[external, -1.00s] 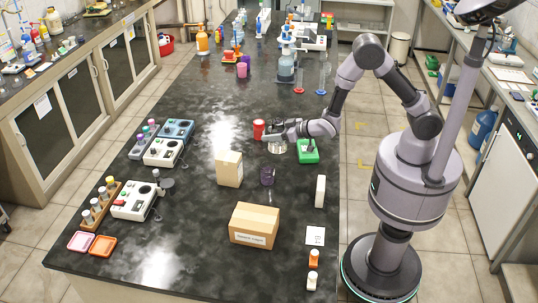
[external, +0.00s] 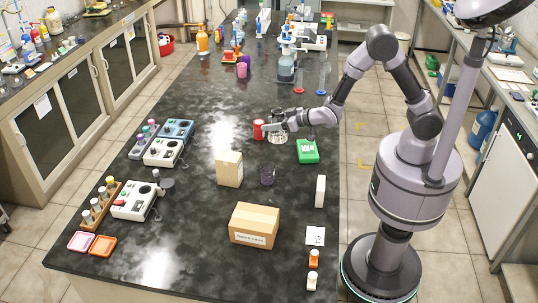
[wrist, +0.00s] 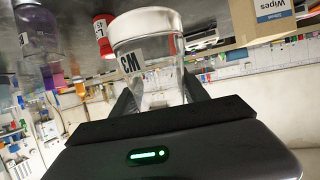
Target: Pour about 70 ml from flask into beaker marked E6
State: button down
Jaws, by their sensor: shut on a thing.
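My gripper (external: 281,127) is shut on a clear glass flask (external: 279,138) and holds it over the middle of the dark bench. In the wrist view the flask (wrist: 150,50) sits between my two fingers (wrist: 158,90), with a black-and-white label on its side. It looks nearly clear, and I cannot tell its liquid level. A dark purple-tinted glass vessel (external: 267,176) stands nearer the camera, beside a cardboard box; it may be the purple vessel (wrist: 36,28) at the wrist view's upper left. I cannot read an E6 mark on anything.
A red container (external: 258,129) stands just left of the flask. A green box (external: 307,151) lies to the right. A tan box (external: 229,169), a larger carton (external: 254,225) and a white block (external: 320,190) stand nearer the camera.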

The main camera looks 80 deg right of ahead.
jog(key=w+a+p, duration=0.1)
jog(key=w+a, duration=0.1)
jog(key=a, duration=2.4)
notch_tip(320, 180, down, 8)
jog(key=shift+a+f, duration=0.1)
jog(key=shift+f, duration=0.1)
jog(key=shift+s, duration=0.1)
